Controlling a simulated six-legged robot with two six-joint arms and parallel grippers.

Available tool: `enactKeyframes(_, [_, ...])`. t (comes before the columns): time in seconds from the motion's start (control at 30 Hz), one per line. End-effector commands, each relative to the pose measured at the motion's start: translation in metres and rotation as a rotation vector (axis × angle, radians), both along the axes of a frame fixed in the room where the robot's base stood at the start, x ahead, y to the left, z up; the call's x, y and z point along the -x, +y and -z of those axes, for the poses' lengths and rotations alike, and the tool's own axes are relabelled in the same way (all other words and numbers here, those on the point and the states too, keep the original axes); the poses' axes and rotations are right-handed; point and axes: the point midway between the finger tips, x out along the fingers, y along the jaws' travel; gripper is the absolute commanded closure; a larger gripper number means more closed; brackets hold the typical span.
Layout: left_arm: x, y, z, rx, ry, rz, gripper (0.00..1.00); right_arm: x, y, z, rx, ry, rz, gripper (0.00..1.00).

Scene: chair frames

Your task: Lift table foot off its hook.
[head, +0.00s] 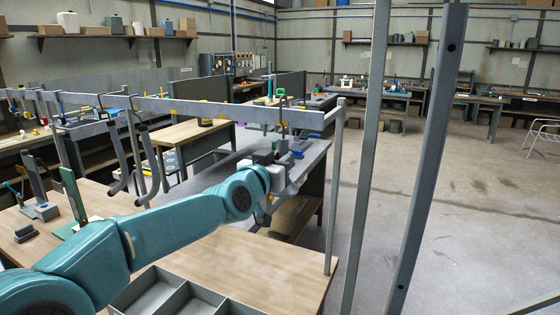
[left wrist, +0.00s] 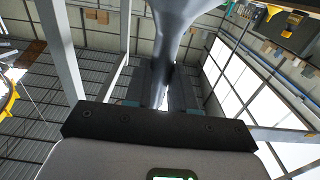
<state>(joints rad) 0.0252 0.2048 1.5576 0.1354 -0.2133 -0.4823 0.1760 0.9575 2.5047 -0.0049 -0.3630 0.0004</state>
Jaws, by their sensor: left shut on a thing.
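My left arm reaches in from the left, and my left gripper (head: 283,162) is just below the right end of the grey hanging rail (head: 215,109). In the left wrist view the gripper (left wrist: 168,88) is shut on the table foot (left wrist: 176,30), a smooth grey piece that widens and curves away above the fingers. In the head view the foot is mostly hidden by the gripper and small in the picture. A hook (head: 282,103) shows on the rail right above the gripper. I cannot tell whether the foot still bears on it. My right gripper is not in view.
Dark curved pieces (head: 117,165) hang from the rail to the left. A wooden bench (head: 255,270) with a grey divided tray (head: 165,292) lies below my arm. The rail's end post (head: 335,190) and two taller posts (head: 425,160) stand right. Open floor lies beyond.

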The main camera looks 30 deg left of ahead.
Motion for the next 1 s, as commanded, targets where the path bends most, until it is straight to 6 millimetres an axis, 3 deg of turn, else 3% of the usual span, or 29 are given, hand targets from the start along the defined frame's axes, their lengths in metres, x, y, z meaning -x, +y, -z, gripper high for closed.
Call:
enactKeyframes(0.53, [0.001, 0.0, -0.003, 0.0, -0.001, 0.0, 1.0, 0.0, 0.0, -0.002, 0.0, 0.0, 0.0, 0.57])
enactKeyframes(1.0, [0.017, -0.001, -0.003, 0.0, -0.002, 0.0, 1.0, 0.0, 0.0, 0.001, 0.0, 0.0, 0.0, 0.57])
